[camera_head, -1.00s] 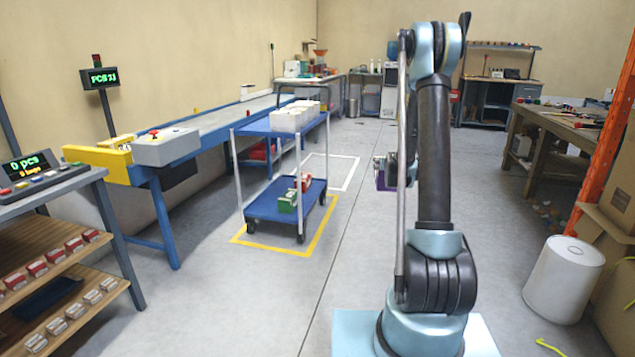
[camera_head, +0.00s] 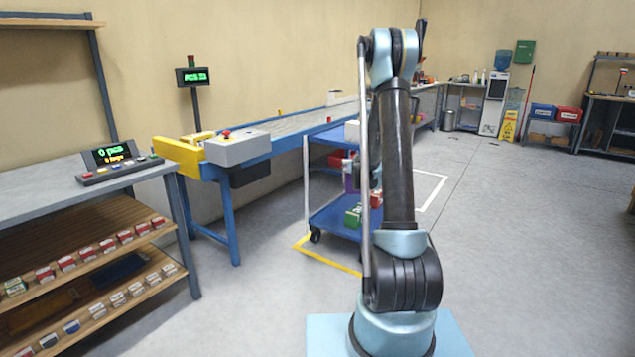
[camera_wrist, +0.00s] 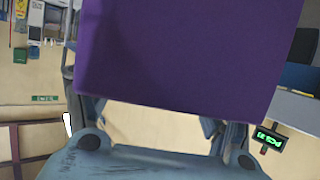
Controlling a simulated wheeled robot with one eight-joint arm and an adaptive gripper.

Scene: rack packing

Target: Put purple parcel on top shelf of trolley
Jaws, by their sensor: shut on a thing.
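The purple parcel (camera_wrist: 185,60) fills the upper middle of the wrist view, held between the fingers of my gripper (camera_wrist: 160,125). In the head view only a sliver of the parcel (camera_head: 349,180) shows, left of my arm and in front of the trolley. The blue trolley (camera_head: 335,218) stands behind my arm, which hides its right part. Its top shelf (camera_head: 328,136) carries a white box (camera_head: 352,130), partly hidden. Its lower shelf holds a green box (camera_head: 353,215) and a red box (camera_head: 375,199).
A blue conveyor (camera_head: 290,128) with a grey control box (camera_head: 237,146) runs behind the trolley. A rack (camera_head: 75,210) with several small boxes stands at the left. The floor (camera_head: 530,250) to the right is clear.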

